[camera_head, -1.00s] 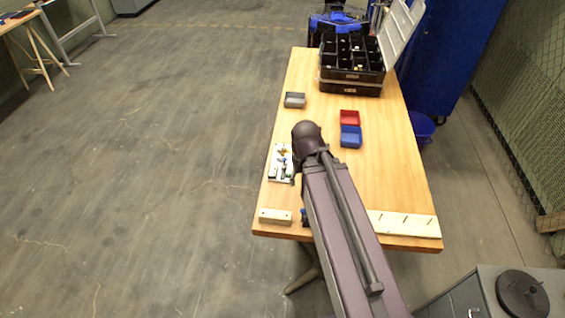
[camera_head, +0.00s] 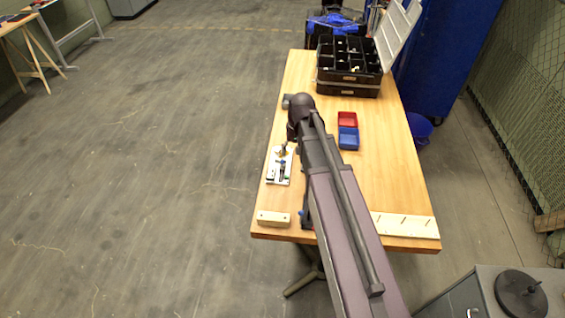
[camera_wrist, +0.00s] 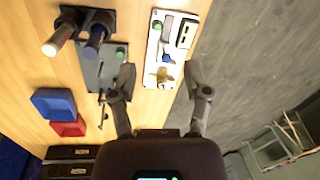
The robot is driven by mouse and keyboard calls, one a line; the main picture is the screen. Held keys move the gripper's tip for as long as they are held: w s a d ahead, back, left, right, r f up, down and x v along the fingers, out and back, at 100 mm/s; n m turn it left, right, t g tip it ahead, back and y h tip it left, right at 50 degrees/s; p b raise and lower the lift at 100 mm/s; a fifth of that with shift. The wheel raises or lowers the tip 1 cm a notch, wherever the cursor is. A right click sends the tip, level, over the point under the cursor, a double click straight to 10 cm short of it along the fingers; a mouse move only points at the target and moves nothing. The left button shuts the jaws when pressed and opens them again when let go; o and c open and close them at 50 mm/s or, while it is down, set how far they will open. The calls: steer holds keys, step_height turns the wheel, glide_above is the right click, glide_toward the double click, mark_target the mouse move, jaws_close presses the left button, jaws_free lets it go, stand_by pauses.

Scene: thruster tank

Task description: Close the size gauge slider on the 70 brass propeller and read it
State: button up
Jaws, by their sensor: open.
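The size gauge (camera_head: 279,166) is a white plate on the left side of the wooden table. In the wrist view the gauge (camera_wrist: 154,46) shows a small dark display (camera_wrist: 185,34), a green dot and a blue slider knob (camera_wrist: 167,58). The brass propeller (camera_wrist: 161,76) lies on the gauge, a little apart from the blue knob in the picture. My gripper (camera_wrist: 159,70) is open and empty. Its fingers appear on either side of the propeller end of the plate; their height above it is unclear. The display reading is too small to make out.
A grey plate (camera_wrist: 93,72) and two handled tools (camera_wrist: 70,30) lie beside the gauge. Red (camera_head: 347,118) and blue (camera_head: 348,138) bins stand right of my arm. A black compartment case (camera_head: 349,60) is at the back. A wooden block (camera_head: 273,218) sits at the front edge.

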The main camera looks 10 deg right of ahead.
glide_above(282, 162)
steer(key=d, duration=0.3)
steer(key=shift+w+r+m+y, duration=0.15)
steer(key=shift+m+y, duration=0.15)
steer(key=shift+y, duration=0.1)
steer(key=shift+f, duration=0.2)
steer(key=a+f+b, duration=0.1)
steer(key=f+b, duration=0.7)
steer(key=b, duration=0.1)
steer(key=a+f+b, duration=0.1)
steer(key=f+b, duration=0.3)
steer(key=f, duration=0.1)
steer(key=shift+w+a, duration=0.1)
steer(key=shift+a, duration=0.2)
steer(key=shift+f, duration=0.1)
jaws_close()
